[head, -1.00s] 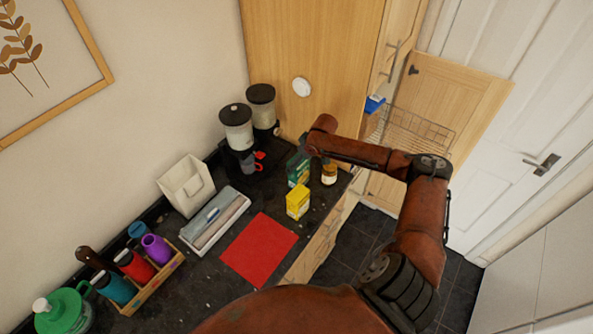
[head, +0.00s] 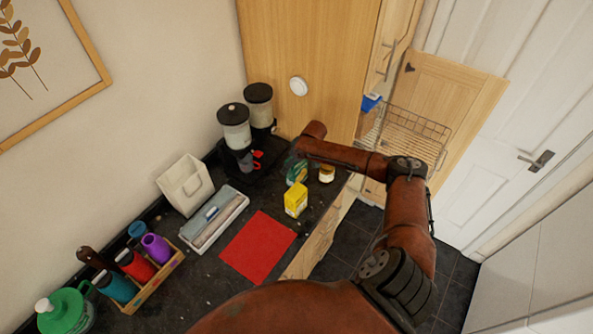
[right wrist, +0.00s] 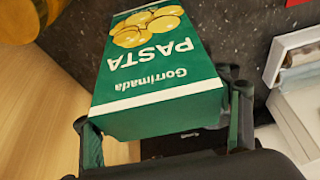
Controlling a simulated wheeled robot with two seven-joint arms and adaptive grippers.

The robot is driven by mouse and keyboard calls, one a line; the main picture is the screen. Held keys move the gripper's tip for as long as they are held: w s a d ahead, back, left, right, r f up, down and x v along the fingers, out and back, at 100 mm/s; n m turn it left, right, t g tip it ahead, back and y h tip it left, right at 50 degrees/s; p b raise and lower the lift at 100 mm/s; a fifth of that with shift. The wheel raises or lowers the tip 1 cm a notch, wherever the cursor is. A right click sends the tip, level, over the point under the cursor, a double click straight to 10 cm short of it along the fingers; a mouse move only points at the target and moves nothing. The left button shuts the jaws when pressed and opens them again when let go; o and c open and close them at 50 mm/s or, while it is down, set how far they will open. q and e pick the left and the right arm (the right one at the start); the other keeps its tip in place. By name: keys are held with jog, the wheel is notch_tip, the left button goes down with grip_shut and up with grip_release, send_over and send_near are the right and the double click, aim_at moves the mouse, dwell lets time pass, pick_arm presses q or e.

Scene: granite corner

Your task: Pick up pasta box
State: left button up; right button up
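The green pasta box (head: 297,174) stands on the dark counter behind the yellow box, partly hidden by my right arm. In the right wrist view the pasta box (right wrist: 155,75) fills the middle, its lettering upside down and its near end between the two fingers of my right gripper (right wrist: 165,130). The right-hand finger lies close against the box's side; the other is at its lower left corner. Whether they are closed on it cannot be told. In the head view my right gripper (head: 292,160) is hard to make out at the box. My left gripper is not in view.
A yellow box (head: 296,200) and a small jar (head: 327,173) stand close to the pasta box. Cereal dispensers (head: 235,128) are behind it. A red mat (head: 258,247) lies in front. An open cabinet door (head: 450,95) and wire basket (head: 415,130) are at right.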

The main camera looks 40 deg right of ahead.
jog(key=c, duration=1.1)
jog(key=shift+c, duration=0.5)
jog(key=shift+r, duration=0.2)
